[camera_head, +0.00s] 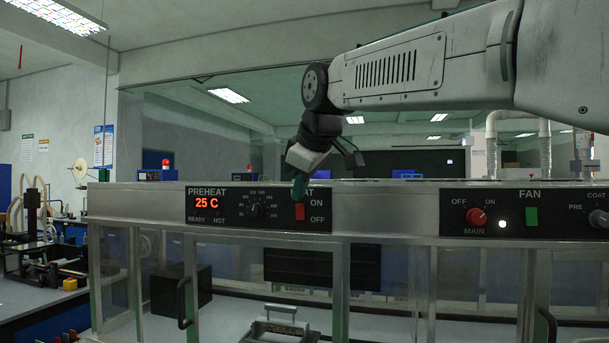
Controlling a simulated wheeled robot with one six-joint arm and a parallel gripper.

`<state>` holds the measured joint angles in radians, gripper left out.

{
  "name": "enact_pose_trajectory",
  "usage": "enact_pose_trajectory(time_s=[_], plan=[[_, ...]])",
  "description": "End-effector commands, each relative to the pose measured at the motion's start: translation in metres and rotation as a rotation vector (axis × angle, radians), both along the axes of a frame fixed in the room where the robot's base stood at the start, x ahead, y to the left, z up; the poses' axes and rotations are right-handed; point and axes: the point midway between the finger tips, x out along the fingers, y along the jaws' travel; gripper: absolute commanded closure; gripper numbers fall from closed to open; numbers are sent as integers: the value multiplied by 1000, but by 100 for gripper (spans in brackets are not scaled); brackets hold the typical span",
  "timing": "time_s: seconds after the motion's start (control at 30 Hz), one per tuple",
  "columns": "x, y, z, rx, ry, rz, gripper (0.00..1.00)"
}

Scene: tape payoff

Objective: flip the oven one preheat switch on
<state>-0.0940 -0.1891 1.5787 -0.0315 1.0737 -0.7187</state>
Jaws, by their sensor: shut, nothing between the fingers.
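The oven's black preheat panel (258,209) is at the left of the machine's front rail. It carries a red "25 C" display, a dial (256,210) and a small red switch (300,212) between the dial and the ON/OFF labels. The gripper hides part of the label above the switch. Which way the switch is tilted is too small to tell.
Below the panels are glass doors with black handles (184,302). A bench with equipment stands at the left.

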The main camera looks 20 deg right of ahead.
Motion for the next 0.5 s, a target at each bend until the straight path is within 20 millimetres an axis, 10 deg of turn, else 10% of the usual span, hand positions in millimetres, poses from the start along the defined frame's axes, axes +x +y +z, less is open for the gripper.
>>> enact_pose_trajectory(time_s=[0.2,0.5], plan=[[29,1,-38,-1,4,0,100],[58,-20,-31,1,-1,-2,100]])
